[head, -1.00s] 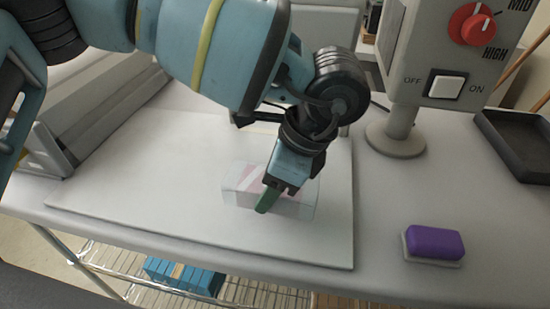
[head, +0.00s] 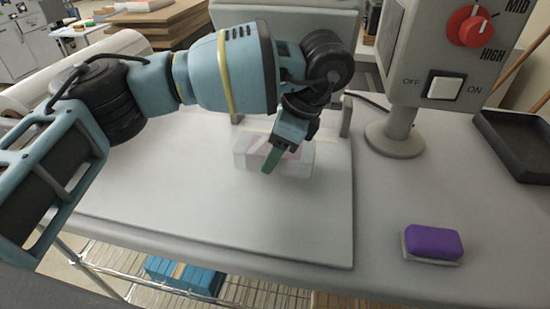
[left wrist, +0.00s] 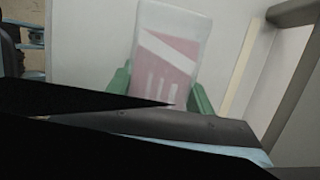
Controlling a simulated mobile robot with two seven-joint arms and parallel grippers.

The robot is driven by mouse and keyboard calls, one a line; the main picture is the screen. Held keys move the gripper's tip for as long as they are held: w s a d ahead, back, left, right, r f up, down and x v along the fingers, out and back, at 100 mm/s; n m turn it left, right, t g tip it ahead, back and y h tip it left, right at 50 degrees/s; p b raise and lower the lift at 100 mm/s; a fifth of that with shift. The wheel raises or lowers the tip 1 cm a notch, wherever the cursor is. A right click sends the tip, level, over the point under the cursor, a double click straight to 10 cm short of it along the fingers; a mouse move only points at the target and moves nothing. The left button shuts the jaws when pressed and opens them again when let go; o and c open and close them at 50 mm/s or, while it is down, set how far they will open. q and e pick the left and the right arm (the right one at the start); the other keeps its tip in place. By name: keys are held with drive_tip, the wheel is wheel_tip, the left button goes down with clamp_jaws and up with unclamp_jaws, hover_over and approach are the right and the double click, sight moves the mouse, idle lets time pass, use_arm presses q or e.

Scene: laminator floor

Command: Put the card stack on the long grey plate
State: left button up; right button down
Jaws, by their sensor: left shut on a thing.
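The card stack (head: 298,160) is a pale block with a pink and white top. My left gripper (head: 270,160) is shut on it, with a green finger showing at its near side. In the left wrist view the card stack (left wrist: 172,45) stands between the two green fingertips (left wrist: 163,95). The stack is over the back part of a wide pale grey plate (head: 200,215) on the table. I cannot tell whether it touches the plate or hangs just above it. My right gripper is not in view.
A grey machine with a red knob (head: 469,25) and a white switch (head: 444,87) stands at back right on a round foot (head: 395,138). A purple block (head: 433,242) on a pale base lies at front right. A dark tray (head: 515,140) is at the right edge. The plate's front part is clear.

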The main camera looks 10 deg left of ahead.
use_arm(q)
drive_tip(key=shift+w, duration=0.2)
drive_tip(key=shift+w, duration=0.25)
drive_tip(key=shift+a+f, duration=0.1)
drive_tip(key=shift+f, duration=1.65)
drive_tip(key=shift+f, duration=0.2)
drive_tip(key=o, duration=1.2)
drive_tip(key=shift+r, duration=0.1)
